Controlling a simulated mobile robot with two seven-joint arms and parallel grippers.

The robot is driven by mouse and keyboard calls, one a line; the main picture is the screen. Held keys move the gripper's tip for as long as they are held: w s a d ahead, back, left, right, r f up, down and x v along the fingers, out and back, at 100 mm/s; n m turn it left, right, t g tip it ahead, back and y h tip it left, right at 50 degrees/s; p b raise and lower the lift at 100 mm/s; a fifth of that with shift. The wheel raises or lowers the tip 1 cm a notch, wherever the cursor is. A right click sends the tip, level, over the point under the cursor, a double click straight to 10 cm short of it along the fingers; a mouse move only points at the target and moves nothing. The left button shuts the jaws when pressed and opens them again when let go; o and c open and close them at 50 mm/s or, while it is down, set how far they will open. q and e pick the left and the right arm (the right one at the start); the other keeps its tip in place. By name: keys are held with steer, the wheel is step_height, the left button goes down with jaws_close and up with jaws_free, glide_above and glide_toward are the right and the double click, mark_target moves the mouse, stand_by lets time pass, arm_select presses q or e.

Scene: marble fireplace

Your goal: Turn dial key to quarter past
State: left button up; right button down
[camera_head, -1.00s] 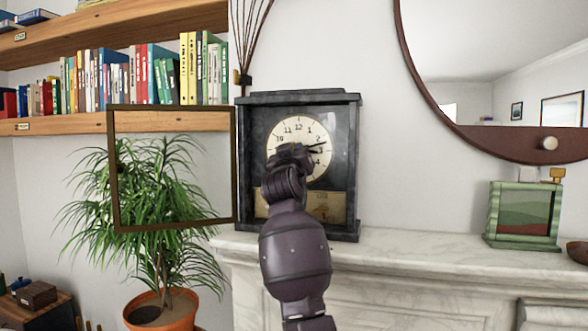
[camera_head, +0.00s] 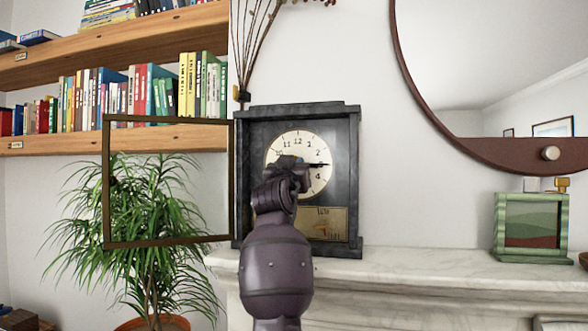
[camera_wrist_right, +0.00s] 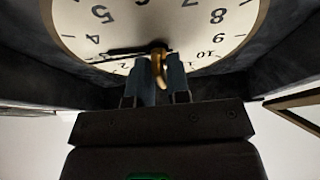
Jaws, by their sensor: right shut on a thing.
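A dark clock (camera_head: 347,200) stands on the mantel with its glazed door swung open to the left. Its round cream face (camera_head: 318,183) shows black numerals. A black hand (camera_head: 318,164) points right, close to horizontal, near the 3. It also shows in the right wrist view (camera_wrist_right: 110,52), where the face is upside down. My right gripper (camera_head: 292,163) covers the centre of the face. In the right wrist view my right gripper (camera_wrist_right: 161,76) is shut on a brass key (camera_wrist_right: 156,66) at the dial's centre. My left gripper is out of view.
The open door frame (camera_head: 106,185) stands left of the clock, before a potted plant (camera_head: 150,225). Bookshelves (camera_head: 110,137) are at left. A green frame (camera_head: 531,228) stands on the marble mantel (camera_head: 430,265) at right; the mantel between is clear.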

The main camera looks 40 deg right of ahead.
steer(key=c, duration=1.2)
jaws_free()
steer(key=v, duration=1)
steer(key=shift+s+a+f+b, duration=0.2)
steer(key=shift+s+a+b, duration=0.05)
steer(key=shift+b, duration=0.05)
